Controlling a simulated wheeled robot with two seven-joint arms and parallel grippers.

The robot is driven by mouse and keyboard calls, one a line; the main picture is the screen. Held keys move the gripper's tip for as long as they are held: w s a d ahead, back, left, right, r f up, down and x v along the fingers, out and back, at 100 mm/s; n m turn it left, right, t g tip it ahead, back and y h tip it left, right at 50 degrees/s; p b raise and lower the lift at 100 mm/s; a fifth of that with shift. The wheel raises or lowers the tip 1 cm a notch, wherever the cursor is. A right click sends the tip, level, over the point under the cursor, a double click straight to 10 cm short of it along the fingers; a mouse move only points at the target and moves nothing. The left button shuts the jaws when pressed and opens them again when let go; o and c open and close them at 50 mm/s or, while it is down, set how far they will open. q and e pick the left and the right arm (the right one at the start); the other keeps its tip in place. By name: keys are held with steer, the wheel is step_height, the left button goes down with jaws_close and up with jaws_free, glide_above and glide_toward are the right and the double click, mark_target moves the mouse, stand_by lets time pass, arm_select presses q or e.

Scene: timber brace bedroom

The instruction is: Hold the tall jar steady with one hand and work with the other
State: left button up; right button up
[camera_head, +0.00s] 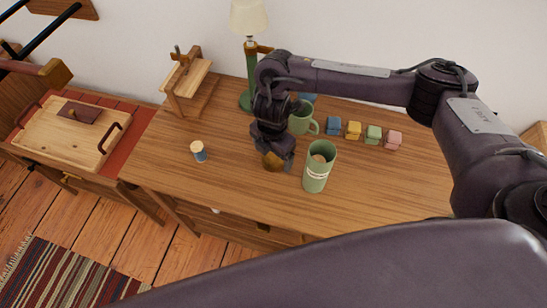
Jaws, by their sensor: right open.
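The tall jar (315,181) is green with a pale band and stands upright near the desk's front edge. Its mouth is open and something tan shows inside. My right gripper (276,158) points down just left of the jar, apart from it in the picture, with its jaws open. A small brown thing (272,160) shows at its fingertips; I cannot tell whether it lies between them or behind. My left gripper is not in view.
A green mug (301,122) stands behind the gripper, near a lamp (249,20). Blue, yellow, green and pink blocks (373,134) line the right. A small blue jar with wooden top (199,152) and a wooden stand (187,83) are left. A tray (50,133) lies farther left.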

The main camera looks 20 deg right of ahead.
mark_target(272, 159)
step_height(272, 159, down, 2)
stand_by(0.4)
steer(key=c, duration=1)
steer(key=shift+c, duration=0.2)
steer(key=shift+r, duration=0.6)
step_height(272, 159, up, 19)
steer(key=p, duration=0.3)
